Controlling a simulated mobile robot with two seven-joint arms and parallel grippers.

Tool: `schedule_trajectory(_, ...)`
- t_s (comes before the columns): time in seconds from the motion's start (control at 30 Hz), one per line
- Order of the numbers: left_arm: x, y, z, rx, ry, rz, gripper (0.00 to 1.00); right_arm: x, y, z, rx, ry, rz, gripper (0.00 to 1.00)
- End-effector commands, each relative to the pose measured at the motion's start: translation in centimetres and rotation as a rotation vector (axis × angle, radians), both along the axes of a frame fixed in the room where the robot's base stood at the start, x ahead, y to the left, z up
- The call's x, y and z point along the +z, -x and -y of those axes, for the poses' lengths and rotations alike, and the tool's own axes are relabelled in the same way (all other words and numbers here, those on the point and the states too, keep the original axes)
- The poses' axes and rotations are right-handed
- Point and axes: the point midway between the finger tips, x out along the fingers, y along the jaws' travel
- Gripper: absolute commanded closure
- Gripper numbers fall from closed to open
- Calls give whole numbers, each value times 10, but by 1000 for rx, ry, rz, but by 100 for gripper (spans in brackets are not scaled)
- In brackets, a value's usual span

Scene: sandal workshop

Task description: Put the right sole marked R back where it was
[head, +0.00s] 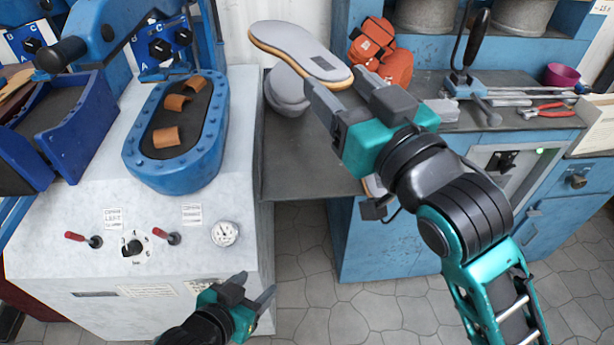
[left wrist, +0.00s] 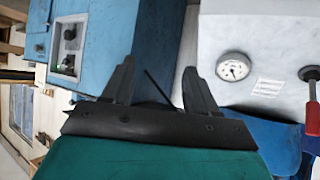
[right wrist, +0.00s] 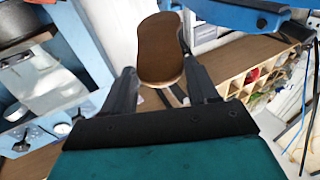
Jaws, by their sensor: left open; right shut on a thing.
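My right gripper (head: 335,79) is shut on a sole (head: 300,50) with a grey top and a tan edge. It holds the sole up above the dark shelf (head: 300,165). In the right wrist view the sole (right wrist: 160,48) shows its brown face between the fingers. No R mark can be read on it. Grey soles (head: 286,90) lie on the shelf below and behind the held one. My left gripper (head: 256,284) is open and empty in front of the white press cabinet.
A blue press (head: 135,150) with brown strap pieces (head: 165,137) stands at the left. Orange-red objects (head: 382,52) lie behind my right gripper. Tools and red pliers (head: 547,110) lie on the blue bench at the right. The shelf's front part is clear.

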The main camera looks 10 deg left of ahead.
Motion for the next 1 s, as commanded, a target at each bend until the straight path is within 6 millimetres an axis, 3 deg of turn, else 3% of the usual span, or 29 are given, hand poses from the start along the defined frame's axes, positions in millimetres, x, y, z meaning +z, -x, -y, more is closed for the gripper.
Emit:
schedule_trajectory(0.5, -21, -9, 13, -25, 20, 15, 42, -131, 1, 0, 2, 1, -3, 69)
schedule_trajectory(0.77, -30, -9, 12, -24, 19, 12, 42, -156, 1, 0, 2, -1, 0, 69)
schedule_trajectory(1.0, -45, -6, 11, -22, 18, 5, 42, -192, 1, 0, 2, 1, -1, 69)
